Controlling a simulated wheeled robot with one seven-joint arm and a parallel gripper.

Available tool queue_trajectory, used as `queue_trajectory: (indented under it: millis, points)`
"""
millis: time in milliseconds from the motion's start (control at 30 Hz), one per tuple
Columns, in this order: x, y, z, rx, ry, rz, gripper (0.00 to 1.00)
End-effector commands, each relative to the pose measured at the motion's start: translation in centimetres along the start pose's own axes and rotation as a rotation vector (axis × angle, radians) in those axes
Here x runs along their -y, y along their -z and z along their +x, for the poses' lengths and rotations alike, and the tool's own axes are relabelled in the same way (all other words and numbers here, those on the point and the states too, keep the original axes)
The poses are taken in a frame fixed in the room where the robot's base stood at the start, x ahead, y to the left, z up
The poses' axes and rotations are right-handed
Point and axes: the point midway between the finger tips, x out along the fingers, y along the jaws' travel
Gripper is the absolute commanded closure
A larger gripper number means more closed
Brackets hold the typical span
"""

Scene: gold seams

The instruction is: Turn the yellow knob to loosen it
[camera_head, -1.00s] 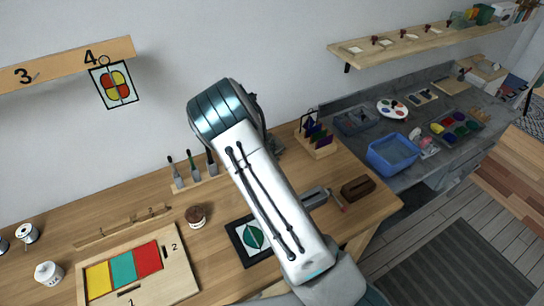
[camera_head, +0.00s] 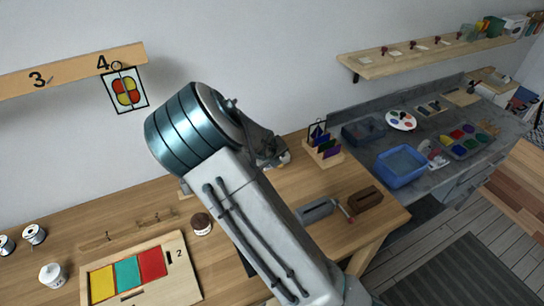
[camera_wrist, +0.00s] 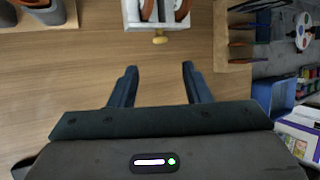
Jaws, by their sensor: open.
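The yellow knob (camera_wrist: 160,40) shows in the wrist view at the top centre, on the near side of a white device (camera_wrist: 131,12) with copper-brown curved parts. The top of the device is cut off by the picture edge. My gripper (camera_wrist: 159,69) is open and empty. Its two dark fingers point toward the knob, with the knob beyond the fingertips and roughly midway between them. Bare wood shows between the fingers and the knob. In the head view, my arm hides the gripper, and I cannot make out the knob.
A wooden block (camera_wrist: 234,35) stands right of the device, and dark pots (camera_wrist: 47,10) stand at the upper left. In the head view, a card rack (camera_head: 323,150) and a blue tub (camera_head: 400,166) lie right of my arm. A coloured panel board (camera_head: 183,281) lies front left.

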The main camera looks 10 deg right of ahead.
Motion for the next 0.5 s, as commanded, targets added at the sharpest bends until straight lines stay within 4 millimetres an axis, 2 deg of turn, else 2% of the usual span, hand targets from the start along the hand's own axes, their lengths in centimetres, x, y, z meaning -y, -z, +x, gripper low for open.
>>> queue_trajectory:
  millis: [33,200,500]
  points:
    - [-0.1,-0.1,-0.8,0.002,-0.001,-0.002,0.56]
    - [0.0,0.0,-2.3,0.000,0.000,-0.001,0.56]
    - [0.0,0.0,-3.0,0.000,-0.001,0.000,0.56]
